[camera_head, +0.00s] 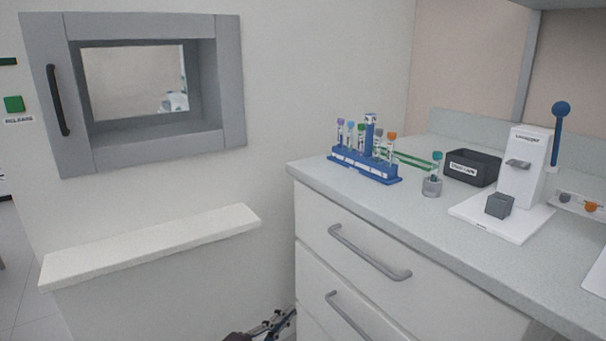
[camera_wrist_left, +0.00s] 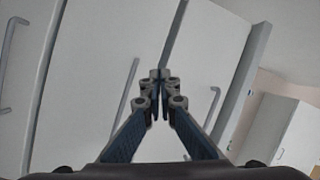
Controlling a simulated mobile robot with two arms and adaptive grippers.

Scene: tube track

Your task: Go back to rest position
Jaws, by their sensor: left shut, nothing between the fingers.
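My left gripper (camera_head: 277,325) shows at the bottom edge of the head view, low in front of the white drawer cabinet and below the counter top. In the left wrist view the fingers of my left gripper (camera_wrist_left: 160,88) meet at their tips. They are shut with nothing between them. White cabinet fronts with grey handles fill the background of that view. My right gripper is in neither view.
The counter (camera_head: 430,222) carries a blue tube rack (camera_head: 364,168) with several capped tubes, a grey holder (camera_head: 432,186) with a tube, a black bin (camera_head: 471,168) and a white device (camera_head: 527,165). A drawer handle (camera_head: 368,255) juts out. A white shelf (camera_head: 150,245) sits below the wall window (camera_head: 150,92).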

